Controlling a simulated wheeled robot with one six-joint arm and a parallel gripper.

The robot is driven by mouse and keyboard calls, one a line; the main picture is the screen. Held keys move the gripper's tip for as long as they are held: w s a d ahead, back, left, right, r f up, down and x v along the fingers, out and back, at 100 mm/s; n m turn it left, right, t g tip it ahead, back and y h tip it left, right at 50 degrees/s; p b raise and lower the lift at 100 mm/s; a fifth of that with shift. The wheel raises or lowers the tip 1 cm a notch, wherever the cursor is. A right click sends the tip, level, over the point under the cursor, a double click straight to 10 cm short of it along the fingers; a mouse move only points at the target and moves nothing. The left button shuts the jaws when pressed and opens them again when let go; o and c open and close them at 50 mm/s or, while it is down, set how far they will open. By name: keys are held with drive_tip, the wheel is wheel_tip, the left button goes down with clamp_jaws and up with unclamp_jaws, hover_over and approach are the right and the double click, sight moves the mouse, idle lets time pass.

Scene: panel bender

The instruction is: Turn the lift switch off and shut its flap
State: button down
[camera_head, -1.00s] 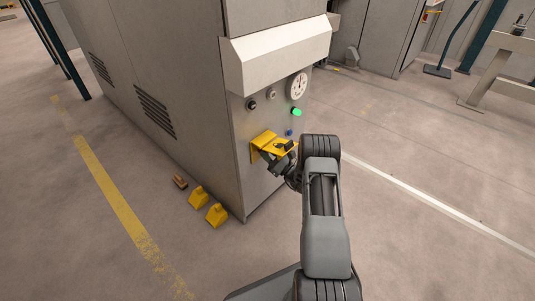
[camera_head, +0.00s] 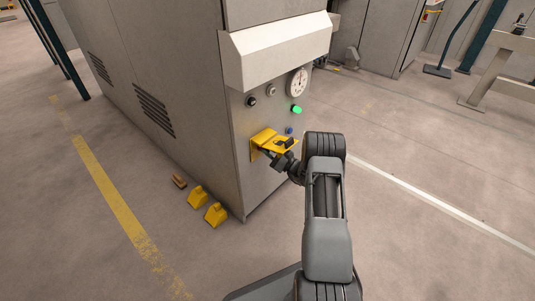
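The yellow flap (camera_head: 266,138) is on the end face of the grey machine and sticks outward, raised. My gripper (camera_head: 281,157) is at the flap's outer edge, in front of the panel. Its fingers are small, dark and partly hidden by the flap and my wrist, so I cannot tell whether they are open or shut. The lift switch itself does not show; the flap and gripper cover that spot. A green lamp (camera_head: 296,109) glows above the flap, and a small blue button (camera_head: 290,130) is at its upper right.
A round gauge (camera_head: 298,83) and dark knobs (camera_head: 252,102) are higher on the panel, under a sloped light hood (camera_head: 280,52). Two yellow wedges (camera_head: 215,215) and a brown brush-like object (camera_head: 180,181) lie on the floor at left.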

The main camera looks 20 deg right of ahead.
drive_tip(key=n+g+b, duration=0.1)
drive_tip(key=n, duration=0.2)
drive_tip(key=n+g+y+b, duration=0.1)
drive_tip(key=n, duration=0.2)
drive_tip(key=shift+d+g, duration=0.1)
drive_tip(key=shift+g, duration=0.3)
drive_tip(key=shift+r+n, duration=0.1)
drive_tip(key=shift+n, duration=0.4)
drive_tip(key=c, duration=1.1)
unclamp_jaws()
drive_tip(key=p+v, duration=0.3)
drive_tip(key=v, duration=1)
drive_tip(key=shift+s+d, duration=0.3)
